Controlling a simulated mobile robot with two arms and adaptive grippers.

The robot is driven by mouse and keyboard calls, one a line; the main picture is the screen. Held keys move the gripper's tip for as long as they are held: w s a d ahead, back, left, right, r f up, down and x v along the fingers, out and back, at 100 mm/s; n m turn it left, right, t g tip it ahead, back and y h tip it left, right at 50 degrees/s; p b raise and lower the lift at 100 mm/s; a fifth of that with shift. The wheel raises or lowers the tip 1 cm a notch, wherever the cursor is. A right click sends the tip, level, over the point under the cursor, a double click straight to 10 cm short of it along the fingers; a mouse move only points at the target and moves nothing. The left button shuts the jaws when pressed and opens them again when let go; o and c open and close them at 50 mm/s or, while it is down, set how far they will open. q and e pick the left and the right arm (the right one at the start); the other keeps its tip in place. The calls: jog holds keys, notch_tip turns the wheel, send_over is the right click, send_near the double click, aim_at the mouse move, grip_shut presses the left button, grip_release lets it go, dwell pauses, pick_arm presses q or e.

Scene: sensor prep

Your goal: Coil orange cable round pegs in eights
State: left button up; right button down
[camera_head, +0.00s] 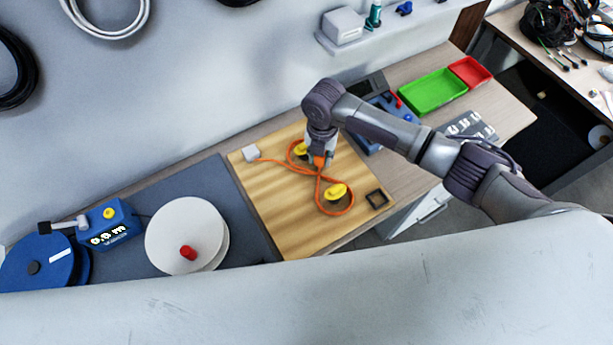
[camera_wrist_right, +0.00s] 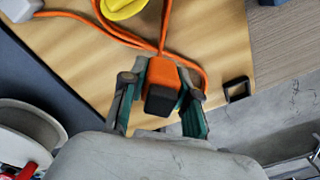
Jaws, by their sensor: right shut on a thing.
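The orange cable (camera_head: 271,161) runs from a small white block (camera_head: 250,153) on the wooden board (camera_head: 277,217). It loops around two yellow pegs, a far one (camera_head: 300,148) and a near one (camera_head: 337,191), and crosses itself between them. My right gripper (camera_head: 322,161) is over the board beside the far peg, pointing down. In the right wrist view its fingers (camera_wrist_right: 160,105) are shut on the orange plug (camera_wrist_right: 172,80) with a dark end. A yellow peg (camera_wrist_right: 122,8) shows at the top there. My left gripper is not in view.
A black square frame (camera_head: 376,199) lies at the board's right corner. A white spool (camera_head: 186,234) and a blue meter (camera_head: 108,224) stand left on a dark mat. A blue device (camera_head: 372,122), a green tray (camera_head: 433,92) and a red tray (camera_head: 469,71) are behind right.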

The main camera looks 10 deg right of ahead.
jog(key=shift+r, duration=2.55)
